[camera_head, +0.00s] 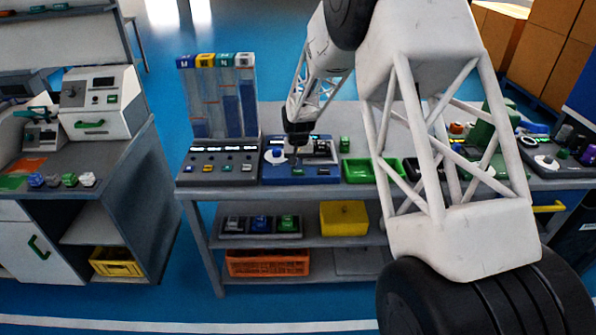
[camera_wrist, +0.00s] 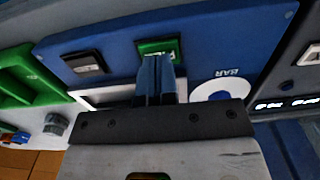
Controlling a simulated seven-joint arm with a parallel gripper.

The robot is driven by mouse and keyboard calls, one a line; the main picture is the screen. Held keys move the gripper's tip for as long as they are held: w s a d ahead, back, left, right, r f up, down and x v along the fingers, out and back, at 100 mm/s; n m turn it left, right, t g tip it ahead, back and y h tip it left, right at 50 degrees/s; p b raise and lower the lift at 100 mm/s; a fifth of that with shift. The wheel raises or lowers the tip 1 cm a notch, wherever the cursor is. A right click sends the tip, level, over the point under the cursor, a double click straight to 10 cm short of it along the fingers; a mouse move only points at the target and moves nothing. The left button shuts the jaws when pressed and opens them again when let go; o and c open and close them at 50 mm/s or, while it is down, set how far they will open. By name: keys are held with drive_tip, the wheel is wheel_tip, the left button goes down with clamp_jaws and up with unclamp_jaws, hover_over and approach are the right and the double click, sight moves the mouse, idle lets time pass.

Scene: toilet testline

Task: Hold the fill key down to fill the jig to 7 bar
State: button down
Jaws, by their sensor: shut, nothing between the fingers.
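The blue jig panel (camera_head: 272,174) sits on the middle bench; it fills much of the wrist view (camera_wrist: 110,45). A green key (camera_wrist: 147,46) with pale lettering, partly covered by my fingers, is on it; I take it as the fill key. My gripper (camera_wrist: 157,60) is shut and empty, its fingertips over the near part of the green key; I cannot tell whether they press it. It also shows above the panel in the head view (camera_head: 297,158). The round white gauge marked BAR (camera_wrist: 222,90) is partly hidden by my gripper, and its reading is unclear.
A black key (camera_wrist: 84,62) lies beside the green one. A green tray (camera_head: 357,171) stands right of the panel. A grey console (camera_head: 217,170) with tall coloured columns (camera_head: 228,105) stands left. My arm hides part of the bench's right side.

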drive_tip(key=shift+r, duration=2.5)
drive_tip(key=shift+s+d+r, duration=0.2)
drive_tip(key=shift+s+r, duration=0.05)
drive_tip(key=shift+r, duration=0.15)
drive_tip(key=s+d+r+t, duration=0.1)
drive_tip(key=s+d+r, duration=0.4)
drive_tip(key=s+r, duration=0.5)
drive_tip(key=s+d+r, duration=0.5)
drive_tip(key=s+r, duration=0.4)
drive_tip(key=s, duration=0.4)
drive_tip(key=s+d, duration=0.2)
drive_tip(key=s, duration=1.2)
drive_tip(key=s+d+r+t, duration=0.1)
drive_tip(key=s+d, duration=0.2)
drive_tip(key=s, duration=1.2)
drive_tip(key=shift+d+r+t, duration=0.2)
drive_tip(key=shift+d+t, duration=0.05)
drive_tip(key=shift+t, duration=0.05)
